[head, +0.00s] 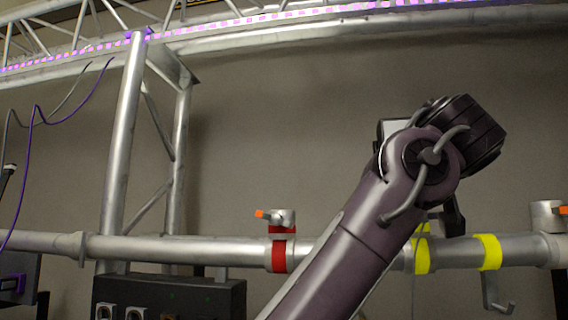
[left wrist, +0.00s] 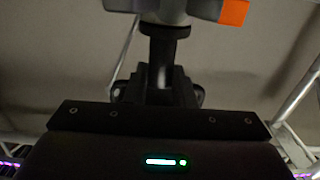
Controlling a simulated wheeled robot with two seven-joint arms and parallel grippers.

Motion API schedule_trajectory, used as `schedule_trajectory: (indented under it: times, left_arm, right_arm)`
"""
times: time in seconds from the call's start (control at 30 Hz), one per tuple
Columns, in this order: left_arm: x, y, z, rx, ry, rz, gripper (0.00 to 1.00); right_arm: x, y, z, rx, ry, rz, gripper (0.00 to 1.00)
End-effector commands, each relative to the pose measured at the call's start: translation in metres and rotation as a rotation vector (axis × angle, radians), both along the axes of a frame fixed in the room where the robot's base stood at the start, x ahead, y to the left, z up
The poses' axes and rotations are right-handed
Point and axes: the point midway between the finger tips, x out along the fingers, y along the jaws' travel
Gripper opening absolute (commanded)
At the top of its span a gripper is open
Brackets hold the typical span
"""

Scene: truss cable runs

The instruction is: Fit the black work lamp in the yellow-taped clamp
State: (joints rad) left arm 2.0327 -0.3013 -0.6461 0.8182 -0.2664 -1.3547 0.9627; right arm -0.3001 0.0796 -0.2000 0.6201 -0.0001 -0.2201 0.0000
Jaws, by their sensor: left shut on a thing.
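In the left wrist view, my left gripper (left wrist: 158,94) is shut on a black part with a stem, which I take to be the black work lamp (left wrist: 162,50). The stem meets or overlaps a grey clamp (left wrist: 170,8) with an orange lever; I cannot tell whether it is seated. In the head view, yellow tape bands (head: 489,252) mark the pipe at right. My arm crosses in front there and hides the clamp by the left band. A dark piece shows behind the arm; I cannot tell whether it is gripper or lamp. My right gripper is not in view.
A red-taped clamp (head: 283,218) with an orange lever sits mid-pipe. Another clamp (head: 547,216) is at the right edge, and a metal hook (head: 496,294) hangs below the pipe. A black box (head: 170,294) with sockets stands lower left. Purple cable (head: 32,150) hangs at left.

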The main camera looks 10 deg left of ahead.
Motion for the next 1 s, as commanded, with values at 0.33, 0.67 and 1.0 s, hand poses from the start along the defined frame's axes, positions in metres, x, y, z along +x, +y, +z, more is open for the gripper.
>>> schedule_trajectory:
  times: [0.33, 0.67, 1.0]
  left_arm:
    - [-0.001, 0.0, -0.003, -0.001, -0.002, -0.001, 0.36]
    - [0.001, 0.0, -0.005, 0.002, 0.003, 0.001, 0.48]
    - [-0.042, -0.001, -0.008, 0.0, -0.003, -0.003, 0.48]
  right_arm:
    - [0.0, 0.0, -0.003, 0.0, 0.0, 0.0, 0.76]
    - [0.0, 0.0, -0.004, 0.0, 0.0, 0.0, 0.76]
    - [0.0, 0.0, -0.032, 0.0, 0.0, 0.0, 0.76]
